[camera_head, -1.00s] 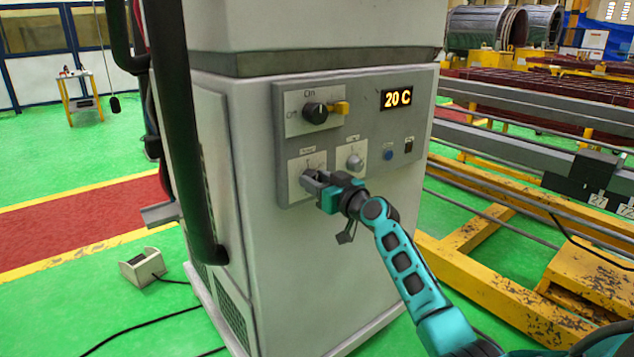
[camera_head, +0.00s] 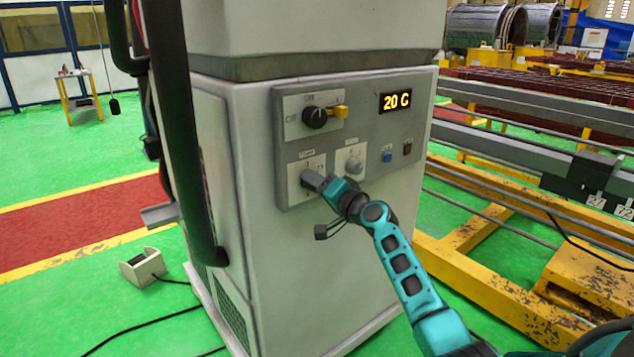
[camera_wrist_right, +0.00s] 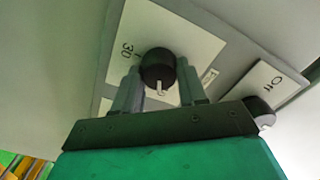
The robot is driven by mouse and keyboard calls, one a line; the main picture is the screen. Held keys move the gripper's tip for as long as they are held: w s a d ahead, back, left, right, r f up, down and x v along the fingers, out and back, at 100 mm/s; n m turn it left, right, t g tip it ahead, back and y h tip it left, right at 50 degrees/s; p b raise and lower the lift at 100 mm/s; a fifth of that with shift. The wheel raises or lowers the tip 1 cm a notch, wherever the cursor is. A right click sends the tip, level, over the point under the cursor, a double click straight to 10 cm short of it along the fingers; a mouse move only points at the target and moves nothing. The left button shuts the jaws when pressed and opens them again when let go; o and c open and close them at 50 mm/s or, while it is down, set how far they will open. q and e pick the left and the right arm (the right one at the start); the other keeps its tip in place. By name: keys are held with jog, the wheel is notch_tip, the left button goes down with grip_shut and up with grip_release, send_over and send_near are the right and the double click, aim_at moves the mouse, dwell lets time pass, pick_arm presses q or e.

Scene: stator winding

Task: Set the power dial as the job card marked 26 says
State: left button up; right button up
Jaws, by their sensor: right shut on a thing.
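The power dial (camera_wrist_right: 158,68) is a round black knob with a white pointer mark, seen in the right wrist view. It sits on a white plate, and the number 30 reads beside it. My right gripper (camera_wrist_right: 158,84) has one finger on each side of the knob and is shut on it. In the head view my right gripper (camera_head: 314,182) hides most of the dial on its white plate (camera_head: 311,162). The dial's exact setting cannot be read. My left gripper is not in view. No card marked 26 can be made out.
The grey control panel (camera_head: 361,104) also carries a black rotary switch (camera_head: 315,117) with a yellow tab, a grey knob (camera_head: 353,165), a blue button (camera_head: 387,156) and a display (camera_head: 396,101) reading 20 C. Yellow rails (camera_head: 470,235) stand at right.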

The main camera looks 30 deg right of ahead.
jog(key=m+p, duration=0.2)
jog(key=m, duration=0.5)
jog(key=m+p, duration=0.2)
jog(key=m, duration=0.5)
jog(key=m+p, duration=0.1)
jog(key=m, duration=0.7)
jog(key=shift+a+f+p, duration=0.15)
jog(key=shift+f+p, duration=0.15)
jog(key=shift+p, duration=0.1)
jog(key=shift+m, duration=0.4)
jog(key=o, duration=1.1)
jog(key=shift+c, duration=0.2)
